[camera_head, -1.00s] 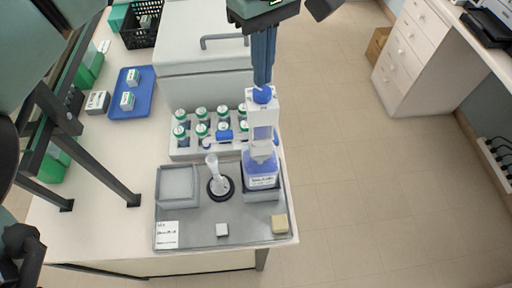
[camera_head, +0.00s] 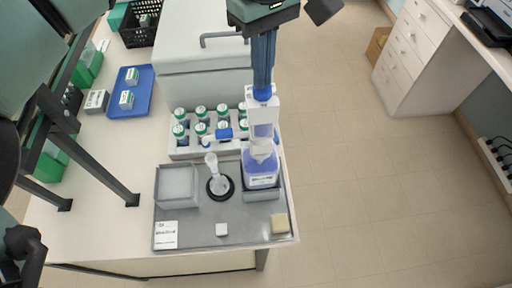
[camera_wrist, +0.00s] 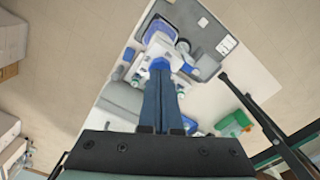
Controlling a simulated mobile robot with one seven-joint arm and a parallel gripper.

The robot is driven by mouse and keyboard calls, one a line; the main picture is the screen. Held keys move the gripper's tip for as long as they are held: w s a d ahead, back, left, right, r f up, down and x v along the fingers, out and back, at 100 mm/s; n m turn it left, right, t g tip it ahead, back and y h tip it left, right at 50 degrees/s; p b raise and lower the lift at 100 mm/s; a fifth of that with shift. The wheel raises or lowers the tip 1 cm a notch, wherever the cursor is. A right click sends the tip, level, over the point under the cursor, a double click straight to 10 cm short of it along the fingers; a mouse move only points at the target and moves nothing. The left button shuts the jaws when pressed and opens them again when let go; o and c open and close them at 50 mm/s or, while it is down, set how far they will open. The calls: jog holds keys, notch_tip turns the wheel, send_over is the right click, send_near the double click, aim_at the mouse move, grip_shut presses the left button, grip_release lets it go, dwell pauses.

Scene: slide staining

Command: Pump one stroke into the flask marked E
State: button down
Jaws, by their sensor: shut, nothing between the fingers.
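The bottle-top pump (camera_head: 262,130) stands upright on a bottle of blue liquid (camera_head: 261,175). Its blue knob (camera_head: 262,93) is at the top, and its spout (camera_head: 206,142) reaches left. A small clear flask (camera_head: 212,166) stands in a black ring (camera_head: 220,187), below the spout end; I cannot read a letter on it. My gripper (camera_head: 263,84) is shut and empty, pointing down, its fingertips at the knob and seemingly touching it. The wrist view shows the blue fingers (camera_wrist: 159,78) over the knob (camera_wrist: 159,64).
A rack of green-capped bottles (camera_head: 184,153) stands behind the grey tray (camera_head: 195,228). A grey square dish (camera_head: 177,187) is left of the flask. A blue tray (camera_head: 131,105) is at the back left.

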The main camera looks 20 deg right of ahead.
jog(key=shift+f+b, duration=0.65)
jog(key=shift+f, duration=0.55)
jog(key=shift+s+f, duration=0.1)
jog(key=shift+r+p, duration=1.25)
jog(key=shift+r, duration=0.55)
jog(key=shift+r, duration=0.15)
notch_tip(320, 180, up, 5)
jog(key=p, duration=0.4)
